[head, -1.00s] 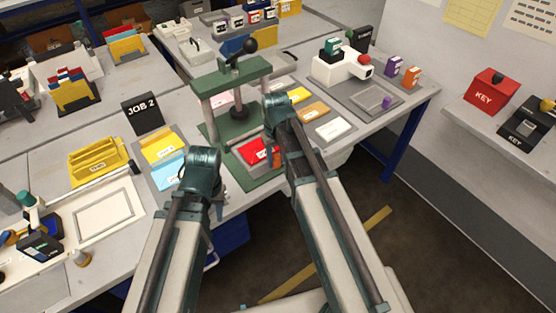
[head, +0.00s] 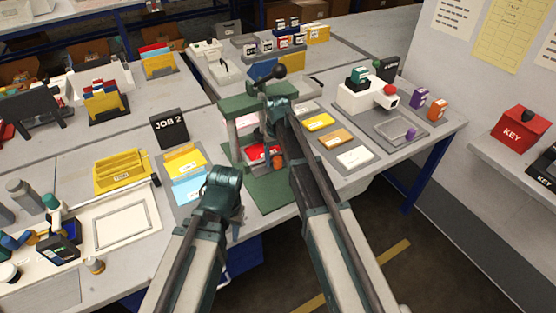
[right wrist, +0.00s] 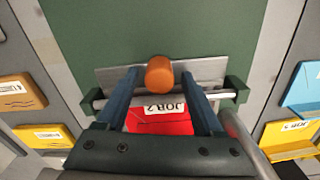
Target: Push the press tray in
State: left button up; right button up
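The green press (head: 258,103) stands on the bench with its black-knobbed lever above it. The press tray's grey front plate (right wrist: 210,70) carries an orange knob (right wrist: 160,75), which also shows in the head view (head: 278,161). A red folder (right wrist: 158,121) labelled JOB 2 lies behind the plate, between the press posts, and its red (head: 257,153) is partly hidden by my right arm. My right gripper (right wrist: 160,78) is open, its blue fingers on either side of the knob with gaps. My left gripper (head: 235,218) hangs near the bench's front edge, apart from the tray; its fingers are unclear.
Yellow and blue folders (head: 187,175) lie on a mat left of the press. More folders (head: 331,138) lie to its right. A JOB 2 sign (head: 170,129) stands behind the left mat. The green base (right wrist: 150,30) is bare in front of the tray.

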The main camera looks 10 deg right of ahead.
jog(key=shift+s, duration=0.1)
jog(key=shift+r+p, duration=0.9)
notch_tip(320, 180, up, 2)
jog(key=shift+r+p, duration=0.1)
jog(key=shift+p, duration=1)
jog(key=s, duration=0.5)
jog(key=s+a, duration=0.1)
jog(key=s, duration=0.4)
jog(key=s+a+r+p, duration=0.1)
jog(key=s, duration=0.4)
jog(key=shift+s+a, duration=0.25)
jog(key=shift+s, duration=0.05)
jog(key=shift+s+a, duration=0.1)
jog(key=s+a+n+h, duration=0.1)
jog(key=s+a+n, duration=0.1)
jog(key=s, duration=0.8)
jog(key=shift+s+a, duration=0.35)
jog(key=shift+a, duration=0.25)
